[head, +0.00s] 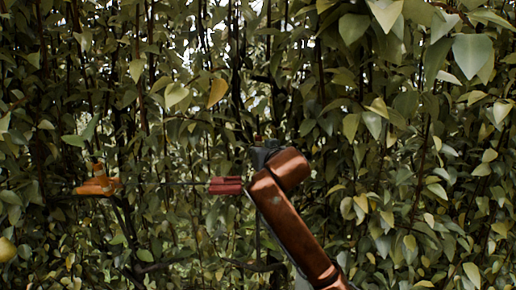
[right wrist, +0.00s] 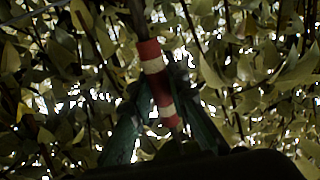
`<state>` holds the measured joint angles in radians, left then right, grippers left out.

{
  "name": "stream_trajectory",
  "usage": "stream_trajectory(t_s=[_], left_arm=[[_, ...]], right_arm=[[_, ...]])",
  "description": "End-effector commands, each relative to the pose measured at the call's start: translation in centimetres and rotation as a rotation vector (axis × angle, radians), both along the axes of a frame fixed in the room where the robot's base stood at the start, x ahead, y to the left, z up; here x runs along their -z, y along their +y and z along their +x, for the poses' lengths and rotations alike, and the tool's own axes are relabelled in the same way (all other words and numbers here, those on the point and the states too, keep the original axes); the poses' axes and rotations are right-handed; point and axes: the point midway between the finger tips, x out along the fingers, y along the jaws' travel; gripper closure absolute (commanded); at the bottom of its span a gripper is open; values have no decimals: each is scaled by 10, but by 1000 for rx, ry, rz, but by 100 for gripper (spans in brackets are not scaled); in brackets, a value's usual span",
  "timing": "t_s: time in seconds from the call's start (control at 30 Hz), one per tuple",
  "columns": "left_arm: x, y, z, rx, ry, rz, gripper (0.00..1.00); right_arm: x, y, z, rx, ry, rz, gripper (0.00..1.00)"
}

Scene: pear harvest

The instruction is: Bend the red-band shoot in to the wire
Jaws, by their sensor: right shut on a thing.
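The red-band shoot shows in the right wrist view as a dark stem with red and white bands (right wrist: 152,66), slightly tilted. My right gripper (right wrist: 158,88) has its dark green fingers on both sides of the banded part and is shut on it. In the head view my right gripper (head: 261,152) is a dark shape at the end of my copper-coloured arm, in front of the foliage. The shoot cannot be made out clearly there. A thin wire (head: 185,184) runs level to the left of my arm, ending at a red ribbed piece (head: 226,185). My left gripper is not in view.
Dense leaves and thin dark stems fill the scene around my right arm. An orange piece (head: 97,184) sits at the left among the leaves. Part of a yellow-green pear (head: 6,250) shows at the left edge.

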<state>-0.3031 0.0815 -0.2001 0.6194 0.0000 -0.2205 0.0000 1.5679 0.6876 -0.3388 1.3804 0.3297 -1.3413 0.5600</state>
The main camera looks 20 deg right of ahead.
Motion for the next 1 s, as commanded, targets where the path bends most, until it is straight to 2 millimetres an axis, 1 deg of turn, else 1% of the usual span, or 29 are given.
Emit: stream_trajectory(t_s=[0.03,0.27,0.3,0.57,0.87,1.0], left_arm=[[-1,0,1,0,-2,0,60],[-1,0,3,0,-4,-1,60],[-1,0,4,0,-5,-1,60],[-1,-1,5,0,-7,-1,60],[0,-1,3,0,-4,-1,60],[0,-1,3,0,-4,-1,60]], right_arm=[[-4,0,0,-1,-5,2,100],[-5,-2,-1,1,-9,2,100],[-5,-1,-1,1,-9,2,85],[-3,-1,0,1,-6,2,67],[-3,0,-1,0,-5,3,67],[-3,1,-13,-1,-6,3,67]])
